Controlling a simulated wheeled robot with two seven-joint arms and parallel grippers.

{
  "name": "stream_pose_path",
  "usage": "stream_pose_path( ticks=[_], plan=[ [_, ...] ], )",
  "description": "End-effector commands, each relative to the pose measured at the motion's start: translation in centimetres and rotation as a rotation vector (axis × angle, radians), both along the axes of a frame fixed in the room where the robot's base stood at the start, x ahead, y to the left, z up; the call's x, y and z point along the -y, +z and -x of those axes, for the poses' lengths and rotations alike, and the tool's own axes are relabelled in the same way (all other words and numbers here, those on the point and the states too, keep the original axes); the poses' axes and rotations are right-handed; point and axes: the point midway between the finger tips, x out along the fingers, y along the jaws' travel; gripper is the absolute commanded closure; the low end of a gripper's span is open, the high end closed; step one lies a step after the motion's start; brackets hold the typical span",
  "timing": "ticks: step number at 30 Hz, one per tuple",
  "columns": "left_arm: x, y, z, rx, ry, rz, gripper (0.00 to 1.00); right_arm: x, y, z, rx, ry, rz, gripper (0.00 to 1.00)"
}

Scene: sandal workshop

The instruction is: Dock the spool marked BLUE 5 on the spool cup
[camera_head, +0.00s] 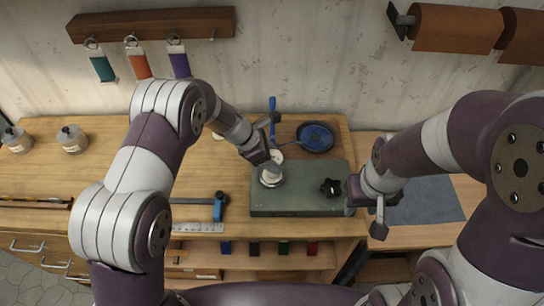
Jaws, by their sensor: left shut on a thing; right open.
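My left gripper (263,155) is shut on a small pale spool (276,157) above the left end of a green base plate (308,202). The gripper partly hides the spool, and no marking on it is readable. Directly below is a round, pale metallic cup (271,180) on the plate, which looks like the spool cup. I cannot tell whether the spool touches it. My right gripper (379,218) is open and empty, just right of the plate.
A black star knob (330,187) stands on the plate. A blue round dish (316,137) and an upright blue handle (272,104) are behind. A blue-ended clamp (219,206) and ruler (198,228) lie left. A grey mat (428,200) lies right.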

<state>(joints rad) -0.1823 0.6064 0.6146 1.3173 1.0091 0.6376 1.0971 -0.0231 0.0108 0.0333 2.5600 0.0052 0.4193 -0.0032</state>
Motion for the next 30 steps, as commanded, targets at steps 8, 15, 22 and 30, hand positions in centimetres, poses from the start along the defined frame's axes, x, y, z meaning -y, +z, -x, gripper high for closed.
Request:
stream_pose_path(
  ticks=[8,15,22,30],
  plan=[
    [0.0,0.0,0.0,0.000,0.000,0.000,0.68,0.0,0.0,0.0,0.000,0.000,0.000,0.57],
    [0.0,-0.4,0.0,0.000,0.000,0.000,0.68,0.0,-0.3,0.0,0.000,0.000,0.000,0.57],
    [0.0,-0.9,0.0,0.000,0.000,0.000,0.68,0.0,-0.7,0.0,0.000,0.000,0.000,0.57],
    [0.0,-1.0,0.0,0.000,0.000,0.000,0.27,0.0,-0.8,0.0,0.000,0.000,0.000,0.57]
  ],
)
